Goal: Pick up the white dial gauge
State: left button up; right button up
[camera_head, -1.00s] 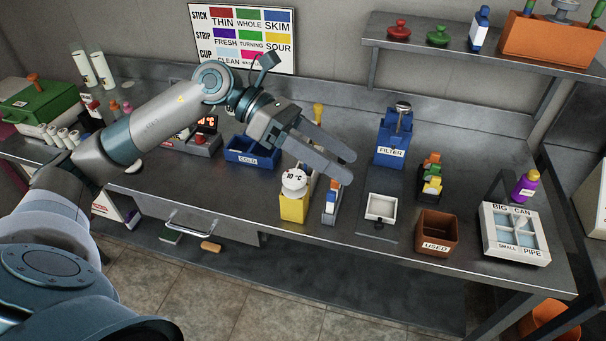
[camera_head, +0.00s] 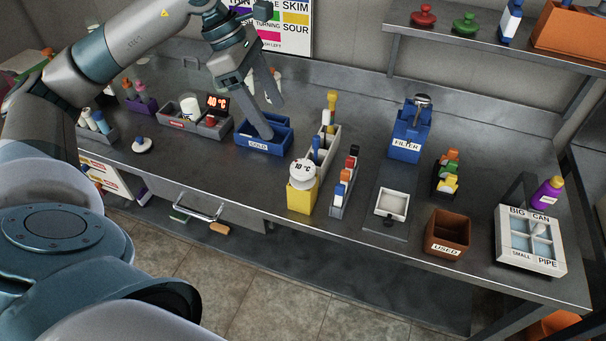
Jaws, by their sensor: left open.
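The white dial gauge (camera_head: 303,173) is a round white disc marked "10 °C". It sits on top of a yellow block-shaped holder (camera_head: 300,201) near the front of the steel counter. My left gripper (camera_head: 273,120) is open, fingers pointing down, over the blue bin labelled COLD (camera_head: 277,149). One finger reaches down to the bin and the other is behind and to the right. The gripper is behind and left of the gauge, apart from it. My right gripper is not in view.
A grey rack with coloured vials (camera_head: 344,186) stands just right of the gauge, and a pale rack (camera_head: 324,152) stands behind it. A white dish (camera_head: 392,204), a brown USED box (camera_head: 447,234) and a blue FILTER unit (camera_head: 408,138) are farther right. Bare counter lies left of the yellow holder.

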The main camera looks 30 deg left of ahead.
pick_arm(q)
jog(key=p, duration=0.4)
send_near(302, 167)
jog(key=x, duration=0.4)
jog(key=shift+w+a+f, duration=0.1)
jog(key=shift+w+f, duration=0.05)
jog(key=shift+f, duration=0.7)
jog(key=shift+w+d+f+p, duration=0.1)
jog(key=shift+d+f+p, duration=0.2)
jog(key=shift+p, duration=0.35)
jog(key=p+x, duration=0.2)
jog(key=x, duration=0.1)
jog(key=shift+d+f, duration=0.2)
jog(key=shift+d, duration=0.1)
jog(key=shift+w+d+f, duration=0.1)
jog(key=shift+f, duration=0.3)
